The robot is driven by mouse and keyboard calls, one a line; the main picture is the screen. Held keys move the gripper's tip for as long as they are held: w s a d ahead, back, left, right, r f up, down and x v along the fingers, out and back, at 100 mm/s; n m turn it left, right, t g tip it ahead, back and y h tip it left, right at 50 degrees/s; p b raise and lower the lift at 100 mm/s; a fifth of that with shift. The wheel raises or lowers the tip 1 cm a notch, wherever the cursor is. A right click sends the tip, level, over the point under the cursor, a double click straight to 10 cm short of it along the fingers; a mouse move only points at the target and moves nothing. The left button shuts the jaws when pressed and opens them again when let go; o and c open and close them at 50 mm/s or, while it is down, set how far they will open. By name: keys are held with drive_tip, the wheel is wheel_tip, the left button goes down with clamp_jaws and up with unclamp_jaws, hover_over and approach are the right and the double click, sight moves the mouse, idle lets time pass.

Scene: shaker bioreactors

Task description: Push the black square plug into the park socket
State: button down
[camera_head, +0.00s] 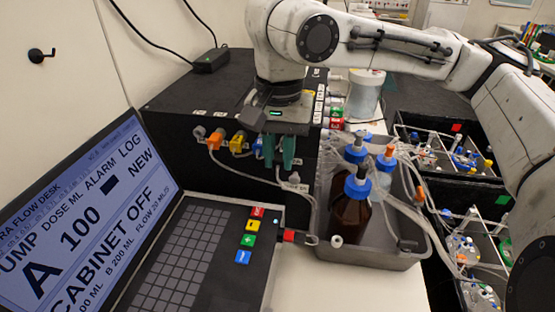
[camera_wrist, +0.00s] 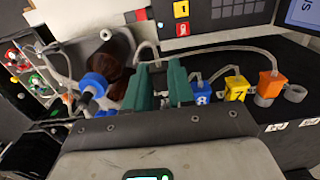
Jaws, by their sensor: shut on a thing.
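My gripper (camera_head: 279,160) has green fingers and is at the front face of the black cabinet (camera_head: 170,172), right of the blue plug (camera_head: 257,148). It also shows in the wrist view (camera_wrist: 161,101). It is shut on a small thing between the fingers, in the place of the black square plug. The park socket is not readable by name. An empty grey ring (camera_head: 200,132) sits at the left end of the row; grey rings also show in the wrist view (camera_wrist: 295,93).
Yellow (camera_head: 238,142) and orange (camera_head: 216,138) plugs with tubes sit left of my gripper. A grey tray (camera_head: 385,256) with blue-capped bottles stands right. A laptop (camera_head: 85,225) is in front, and loose tubing hangs between. A pale connector (camera_head: 294,180) is just below the fingers.

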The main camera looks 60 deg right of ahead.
drive_tip(key=shift+w+d, duration=0.3)
drive_tip(key=shift+d, duration=0.55)
drive_tip(key=shift+w+d+p, duration=0.35)
drive_tip(key=shift+d+p, duration=0.1)
drive_tip(key=shift+d, duration=0.45)
idle(1.7)
drive_tip(key=c, duration=0.9)
unclamp_jaws()
drive_tip(key=shift+r, duration=0.1)
wheel_tip(320, 180, up, 11)
drive_tip(key=shift+f, duration=0.15)
